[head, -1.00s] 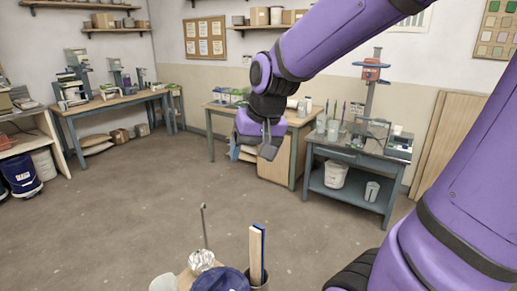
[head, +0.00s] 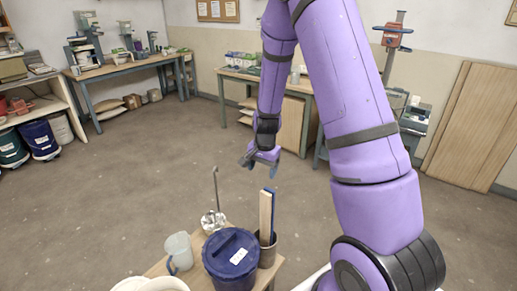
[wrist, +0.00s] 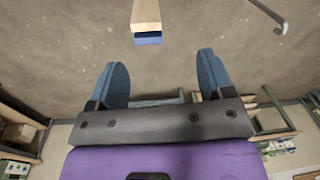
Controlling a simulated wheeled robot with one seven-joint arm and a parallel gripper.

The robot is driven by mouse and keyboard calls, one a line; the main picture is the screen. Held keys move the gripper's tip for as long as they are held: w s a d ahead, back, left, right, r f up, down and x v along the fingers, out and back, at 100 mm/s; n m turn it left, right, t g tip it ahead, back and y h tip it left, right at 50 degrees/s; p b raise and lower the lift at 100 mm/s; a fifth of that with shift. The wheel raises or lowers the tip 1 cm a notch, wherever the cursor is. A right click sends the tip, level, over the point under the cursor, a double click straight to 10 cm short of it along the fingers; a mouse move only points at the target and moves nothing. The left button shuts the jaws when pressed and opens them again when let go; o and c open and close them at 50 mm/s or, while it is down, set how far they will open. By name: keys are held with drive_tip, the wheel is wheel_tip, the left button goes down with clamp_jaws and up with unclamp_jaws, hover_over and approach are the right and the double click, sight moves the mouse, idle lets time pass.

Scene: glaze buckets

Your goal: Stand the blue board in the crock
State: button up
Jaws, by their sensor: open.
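A tall board with a tan face (head: 265,216) and a blue strip (head: 273,212) along its right side stands upright in a grey crock (head: 268,252) on the small table. I cannot tell whether tan and blue are one board or two. In the wrist view, a tan end (wrist: 146,14) with a blue end (wrist: 148,39) below it shows just beyond my fingertips. My gripper (head: 260,168) is open and empty, above and behind the crock, apart from the board. Its two blue-grey fingers are spread wide in the wrist view (wrist: 163,65).
A dark blue lidded bucket (head: 230,262) stands against the crock's left. A clear jug (head: 179,251), a shiny whisk-like tool (head: 214,215) with an upright rod, and pale buckets at the lower edge crowd the table (head: 157,268). Open floor (head: 130,200) lies beyond.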

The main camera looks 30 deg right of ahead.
wheel_tip(320, 180, down, 8)
drive_tip(key=d+m, duration=0.2)
wheel_tip(320, 180, up, 9)
drive_tip(key=shift+s+d+g, duration=0.2)
drive_tip(key=shift+g, duration=0.2)
idle(0.6)
idle(0.6)
drive_tip(key=s+a+r+n+t, duration=0.1)
drive_tip(key=s+a+r+n, duration=0.25)
drive_tip(key=r, duration=0.75)
drive_tip(key=s+a+r+n+t, duration=0.25)
drive_tip(key=s+a+r, duration=0.2)
drive_tip(key=r, duration=0.55)
drive_tip(key=s+a+r+n+t, duration=0.1)
drive_tip(key=s+r+n, duration=0.3)
drive_tip(key=s, duration=0.5)
drive_tip(key=s+a+r+n, duration=0.3)
drive_tip(key=s+r, duration=0.3)
drive_tip(key=s, duration=0.3)
drive_tip(key=shift+s+a+r+n+t, duration=0.2)
drive_tip(key=shift+r+n+t, duration=0.15)
drive_tip(key=shift+n, duration=0.25)
